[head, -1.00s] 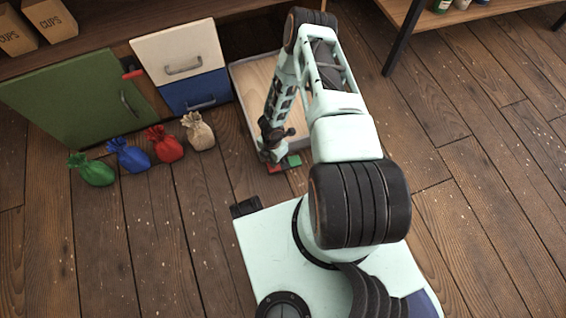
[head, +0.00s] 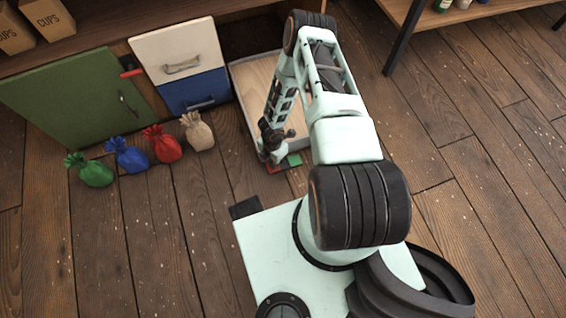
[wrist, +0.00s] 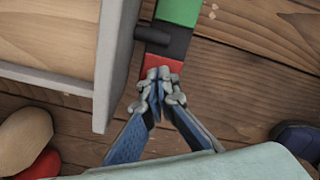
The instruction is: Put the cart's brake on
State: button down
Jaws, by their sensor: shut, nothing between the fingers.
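The cart (head: 240,106) is a low grey-rimmed box with a pale wooden inside, standing on the floor; its edge and wall show at the left of the wrist view (wrist: 108,75). Beside that wall is the brake strip, with a green end (wrist: 178,12), a dark middle and a red end (wrist: 174,66). A dark lever (wrist: 152,36) sticks out across the middle, toward the cart. My gripper (wrist: 160,80) is shut and empty, its tips at or just over the red end; contact cannot be told. In the head view my arm hides part of the cart and strip.
Green (head: 92,172), blue (head: 128,157), red (head: 164,146) and beige (head: 198,133) sacks stand on the floor left of the cart. Cabinet doors and drawer fronts (head: 180,60) stand behind them. A shelf leg (head: 400,45) is at the upper right; floor right of my arm is clear.

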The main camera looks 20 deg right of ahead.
jog(key=shift+f, duration=0.35)
jog(key=shift+r+p, duration=2.35)
jog(key=shift+r, duration=1.25)
